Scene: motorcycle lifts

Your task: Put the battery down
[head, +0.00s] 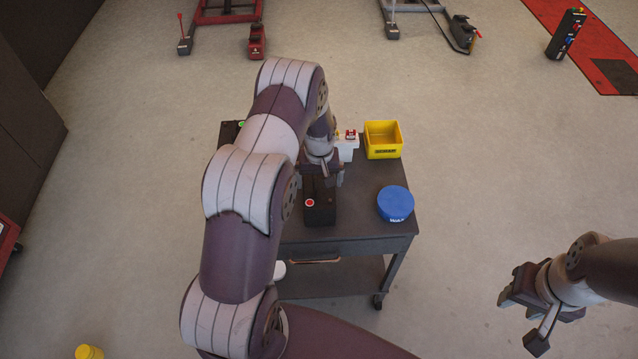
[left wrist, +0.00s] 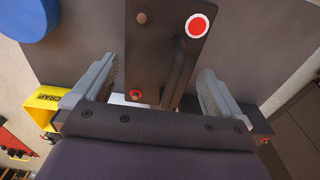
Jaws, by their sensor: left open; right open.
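A black battery (head: 319,208) with a red round mark lies on the dark cart top (head: 365,226). My left gripper (head: 324,176) is low over its far end. In the left wrist view the battery (left wrist: 160,50) shows its red mark, copper-coloured terminals and a black handle. The open fingers of my left gripper (left wrist: 155,90) stand on either side of it, with gaps visible. Whether its underside rests fully on the cart is hidden. My right gripper (head: 524,318) is open and empty, out over the floor at the right.
A blue round container (head: 396,203) and a yellow bin (head: 382,139) stand on the cart's right side. A white box (head: 347,147) is beside the bin. A black item with a green mark (head: 231,131) is at the far left, partly behind my arm.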

